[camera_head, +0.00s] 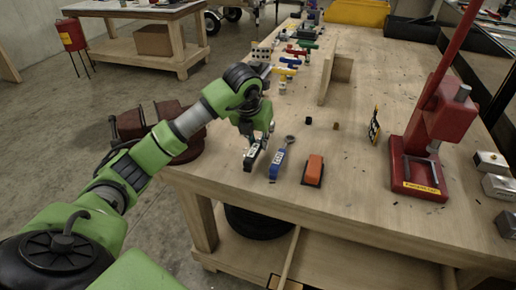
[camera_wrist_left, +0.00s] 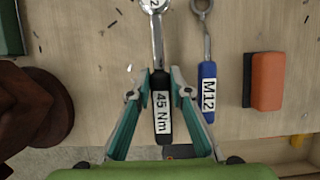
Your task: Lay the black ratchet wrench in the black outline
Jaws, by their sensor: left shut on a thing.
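The black ratchet wrench (camera_wrist_left: 163,125) has a black handle labelled 45 Nm and a silver shaft in the left wrist view. In the head view its handle (camera_head: 251,158) shows under my left gripper (camera_head: 257,139), near the table's front edge. My left gripper, also in the left wrist view (camera_wrist_left: 160,73), is shut on the upper handle. Whether the wrench touches the table or hangs just above it, I cannot tell. I cannot make out a black outline in either view. My right gripper is not in view.
A blue M12 wrench (camera_head: 277,163) lies just right of the black one, then an orange block (camera_head: 314,169). A red press (camera_head: 424,150) stands at the right. A wooden stand (camera_head: 340,77) and several coloured tools are farther back. The wooden table's (camera_head: 360,212) front right is clear.

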